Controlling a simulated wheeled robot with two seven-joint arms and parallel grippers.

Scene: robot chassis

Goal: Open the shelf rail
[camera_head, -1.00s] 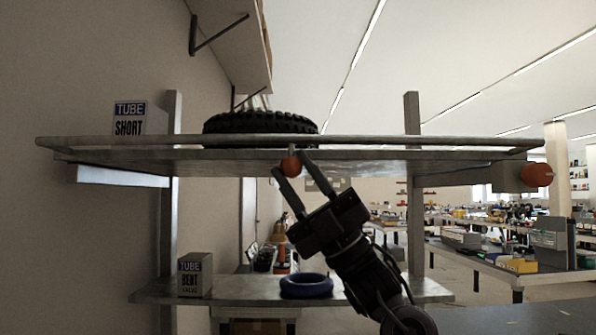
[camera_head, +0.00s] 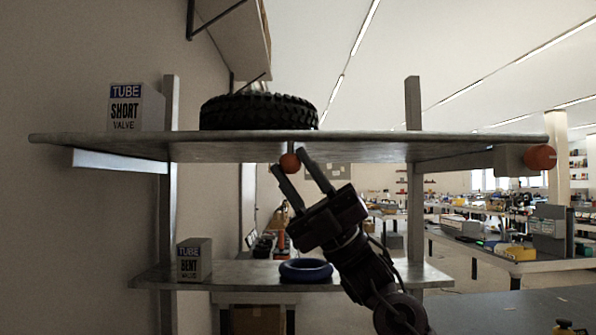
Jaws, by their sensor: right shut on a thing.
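The shelf rail (camera_head: 220,138) runs along the front edge of the upper shelf (camera_head: 380,152), about level with the shelf surface, so I cannot clearly separate the two. A small orange-red knob (camera_head: 290,163) hangs on a short stem under the middle of the rail. My right gripper (camera_head: 290,162) reaches up from the lower right, tilted to the left, and is shut on the knob, with a finger on each side. My left gripper is not in view.
A black tyre (camera_head: 259,111) and a "TUBE SHORT VALVE" box (camera_head: 135,108) stand on the upper shelf. The lower shelf (camera_head: 240,272) holds a "TUBE BENT VALVE" box (camera_head: 194,260) and a blue ring (camera_head: 306,270). Uprights flank the right arm.

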